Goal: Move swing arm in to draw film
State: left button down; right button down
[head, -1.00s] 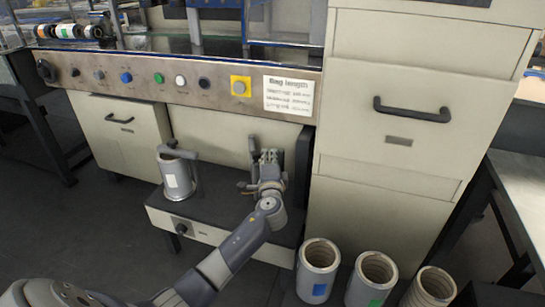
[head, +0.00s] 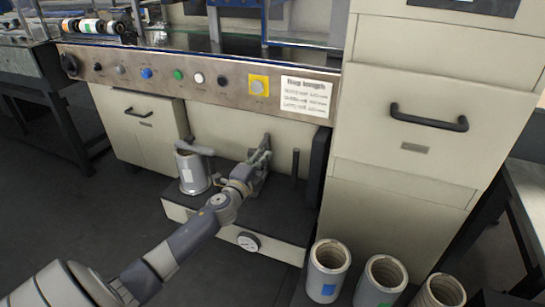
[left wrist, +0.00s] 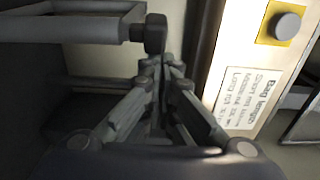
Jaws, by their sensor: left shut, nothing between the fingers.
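The film roll (head: 193,173) stands upright on the low dark-topped unit in the head view. A grey bar, seemingly the swing arm (head: 201,150), reaches over its top. My left gripper (head: 265,142) is to the right of the roll, apart from it, in front of the beige back panel. In the left wrist view its fingers (left wrist: 160,62) are shut with nothing between them. A grey bar with a dark end block (left wrist: 155,33) lies close beyond the fingertips; I cannot tell whether they touch. My right gripper is not seen.
A control panel (head: 212,88) with buttons runs above the unit. A thin dark post (head: 295,164) stands right of my gripper. A dial (head: 248,242) is on the unit's front. Several spare rolls (head: 327,268) stand at lower right, beside the drawer cabinet (head: 415,170).

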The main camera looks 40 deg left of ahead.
aim_at(248, 154)
pick_arm(q)
jog(key=a+m+h, duration=0.1)
jog(key=s+a+m+h+b, duration=0.1)
jog(key=h, duration=0.1)
jog(key=a+h, duration=0.1)
jog(key=a, duration=0.1)
jog(key=shift+s+f+m+h, duration=0.1)
jog(key=shift+s+m+h, duration=0.2)
jog(key=shift+s+m, duration=0.1)
jog(key=shift+s+a+b, duration=0.15)
jog(key=shift+a+b, duration=0.2)
jog(key=shift+a, duration=0.3)
